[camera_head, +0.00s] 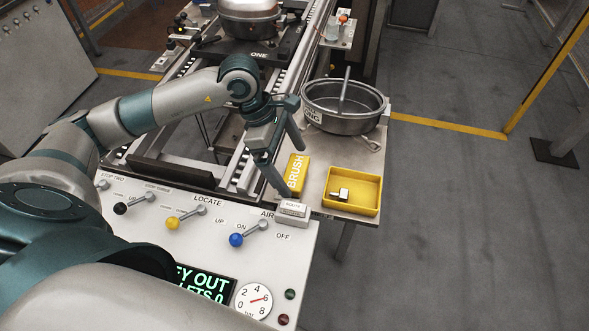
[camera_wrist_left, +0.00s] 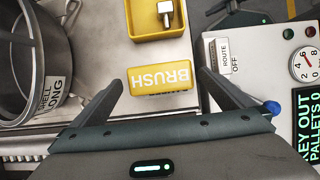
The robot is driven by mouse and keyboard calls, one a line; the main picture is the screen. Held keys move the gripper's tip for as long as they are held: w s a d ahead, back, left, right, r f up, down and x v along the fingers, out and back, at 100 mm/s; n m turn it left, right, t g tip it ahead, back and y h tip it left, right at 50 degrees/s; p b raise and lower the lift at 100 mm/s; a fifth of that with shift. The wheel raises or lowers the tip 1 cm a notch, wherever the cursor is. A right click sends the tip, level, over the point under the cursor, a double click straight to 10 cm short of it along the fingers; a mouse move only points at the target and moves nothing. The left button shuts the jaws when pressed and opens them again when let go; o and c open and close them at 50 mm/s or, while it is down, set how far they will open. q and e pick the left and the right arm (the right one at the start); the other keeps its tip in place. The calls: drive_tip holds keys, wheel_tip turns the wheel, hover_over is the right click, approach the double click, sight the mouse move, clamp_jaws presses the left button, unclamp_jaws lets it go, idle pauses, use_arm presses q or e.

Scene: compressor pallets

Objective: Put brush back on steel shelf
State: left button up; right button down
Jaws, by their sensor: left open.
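The brush shows as a yellow block lettered BRUSH (camera_head: 298,173); any bristles cannot be made out. It lies on the steel shelf (camera_head: 341,155), near its left edge, and also shows in the left wrist view (camera_wrist_left: 161,79). My left gripper (camera_head: 293,174) is open, with one finger to each side of the brush. In the left wrist view its fingertips (camera_wrist_left: 160,80) stand apart from the brush, with gaps on both sides; nothing is held. How far above the shelf the fingertips are is hard to tell. My right gripper is not in view.
A yellow tray (camera_head: 352,209) with a small metal fitting (camera_head: 340,194) sits right of the brush. A round steel pan (camera_head: 345,122) stands behind. The control panel (camera_head: 205,240) with levers and a small ROUTE block (camera_head: 292,212) is at the front. Open floor lies right.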

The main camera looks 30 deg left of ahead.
use_arm(q)
drive_tip(key=w+b+v, duration=0.1)
drive_tip(key=v, duration=0.7)
drive_tip(key=shift+s+a+r, duration=0.15)
drive_tip(key=shift+s+r, duration=0.25)
drive_tip(key=shift+s, duration=0.15)
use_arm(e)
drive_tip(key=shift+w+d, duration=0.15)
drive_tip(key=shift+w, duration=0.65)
